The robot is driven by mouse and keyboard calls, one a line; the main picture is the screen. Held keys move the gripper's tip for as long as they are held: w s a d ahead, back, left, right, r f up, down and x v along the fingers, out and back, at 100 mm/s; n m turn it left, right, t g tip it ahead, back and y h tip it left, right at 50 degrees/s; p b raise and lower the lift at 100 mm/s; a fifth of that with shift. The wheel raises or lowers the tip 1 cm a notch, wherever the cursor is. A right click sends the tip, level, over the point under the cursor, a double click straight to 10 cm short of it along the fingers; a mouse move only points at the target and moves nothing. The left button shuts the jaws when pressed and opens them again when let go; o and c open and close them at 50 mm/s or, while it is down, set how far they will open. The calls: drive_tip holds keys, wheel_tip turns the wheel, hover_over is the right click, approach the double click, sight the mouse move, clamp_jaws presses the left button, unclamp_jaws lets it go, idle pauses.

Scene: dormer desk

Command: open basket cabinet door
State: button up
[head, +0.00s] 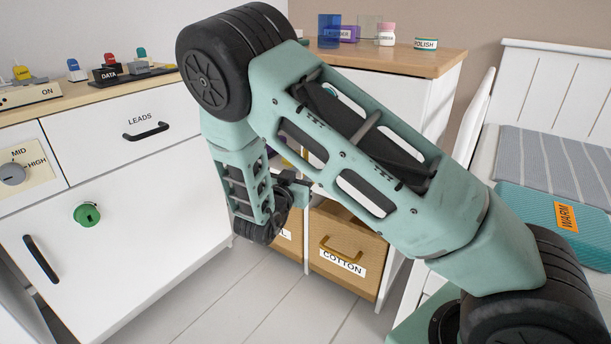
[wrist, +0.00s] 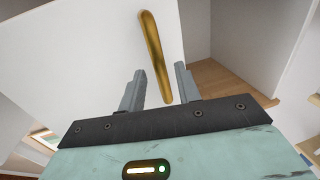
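The basket cabinet (head: 385,62) stands behind my arm in the head view, and my arm hides much of its front. In the wrist view a white door panel (wrist: 90,50) carries a long brass handle (wrist: 153,50). To the right of the panel's edge, a white interior with a wooden shelf (wrist: 225,82) shows, so the door appears ajar. My gripper (wrist: 160,70) is open, one finger on each side of the handle's lower part in the picture. I cannot tell whether they touch it. In the head view my gripper (head: 292,188) is small and partly hidden.
A woven basket labelled COTTON (head: 345,250) sits low in the cabinet, with another basket (head: 287,232) left of it. A white drawer unit (head: 120,230) stands at left. A bench with a striped cushion (head: 550,165) is at right. Tiled floor (head: 270,295) lies open between.

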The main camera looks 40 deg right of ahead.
drive_tip(key=shift+b+x, duration=0.35)
drive_tip(key=shift+x, duration=1.2)
clamp_jaws()
drive_tip(key=shift+a, duration=0.1)
